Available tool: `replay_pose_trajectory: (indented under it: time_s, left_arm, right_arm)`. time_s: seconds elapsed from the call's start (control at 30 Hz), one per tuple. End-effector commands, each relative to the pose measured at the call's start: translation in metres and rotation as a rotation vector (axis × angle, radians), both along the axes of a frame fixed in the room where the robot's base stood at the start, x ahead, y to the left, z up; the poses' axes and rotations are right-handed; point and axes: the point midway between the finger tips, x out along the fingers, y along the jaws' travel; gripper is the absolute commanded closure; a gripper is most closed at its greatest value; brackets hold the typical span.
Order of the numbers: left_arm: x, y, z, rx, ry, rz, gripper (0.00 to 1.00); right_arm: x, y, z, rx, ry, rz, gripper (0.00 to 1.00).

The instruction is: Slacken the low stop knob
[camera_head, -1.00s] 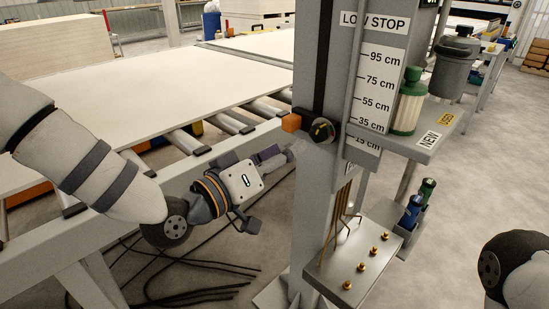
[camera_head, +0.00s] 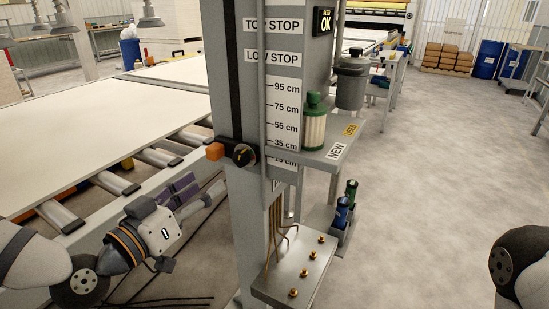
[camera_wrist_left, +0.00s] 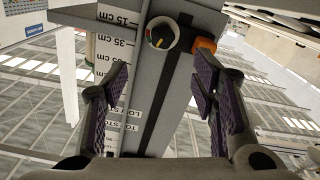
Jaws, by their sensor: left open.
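The low stop knob (camera_head: 243,155) is a round black knob with a coloured pointer mark on the grey post (camera_head: 238,210). It sits beside an orange block (camera_head: 215,151), near the 35 cm mark on the scale. In the left wrist view the knob (camera_wrist_left: 162,35) lies ahead, at the top, between the fingers' lines, with the orange block (camera_wrist_left: 205,46) to its right. My left gripper (camera_head: 202,193) is open and empty, left of and below the knob. Its purple-padded fingers (camera_wrist_left: 160,78) stand apart and do not touch the knob. My right gripper is out of view.
A shelf (camera_head: 325,150) with a green-capped filter (camera_head: 314,122) and a dark canister (camera_head: 352,82) juts from the post. Below is a plate (camera_head: 290,268) with brass fittings. A roller table with a white board (camera_head: 90,130) lies left.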

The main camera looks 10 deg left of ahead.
Motion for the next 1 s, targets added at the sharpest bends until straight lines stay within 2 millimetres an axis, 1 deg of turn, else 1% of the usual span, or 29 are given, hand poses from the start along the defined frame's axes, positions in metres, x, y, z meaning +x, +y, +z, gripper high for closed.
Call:
replay_pose_trajectory:
  time_s: [0.07,0.13,0.3,0.4,0.53,0.6,0.7,0.9,0.97,1.0]
  left_arm:
    - [0.005,0.001,-0.003,0.012,0.000,0.006,0.47]
    - [0.018,-0.005,-0.006,0.014,0.003,0.004,0.47]
    - [0.060,-0.020,-0.008,0.013,0.004,0.003,0.47]
    - [0.082,-0.028,-0.007,0.013,0.004,0.003,0.47]
    - [0.102,-0.035,-0.006,0.011,0.003,0.005,0.47]
    - [0.108,-0.038,-0.005,0.010,0.002,0.005,0.47]
    - [0.112,-0.039,-0.003,0.009,0.001,0.004,0.47]
    - [0.112,-0.039,-0.002,0.009,0.000,0.004,0.47]
    - [0.112,-0.039,-0.002,0.009,0.000,0.004,0.61]
    - [0.112,-0.039,-0.002,0.009,0.000,0.004,0.70]
  right_arm:
    - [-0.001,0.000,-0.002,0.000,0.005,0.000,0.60]
    - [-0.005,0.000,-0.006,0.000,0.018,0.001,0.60]
    - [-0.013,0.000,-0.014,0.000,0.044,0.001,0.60]
    - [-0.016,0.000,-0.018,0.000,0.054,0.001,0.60]
    - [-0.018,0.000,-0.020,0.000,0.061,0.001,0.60]
    - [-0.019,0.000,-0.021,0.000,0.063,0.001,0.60]
    - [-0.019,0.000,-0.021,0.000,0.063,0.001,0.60]
    - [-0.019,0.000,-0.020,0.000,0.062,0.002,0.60]
    - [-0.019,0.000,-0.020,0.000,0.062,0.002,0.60]
    - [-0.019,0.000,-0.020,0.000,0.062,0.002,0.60]
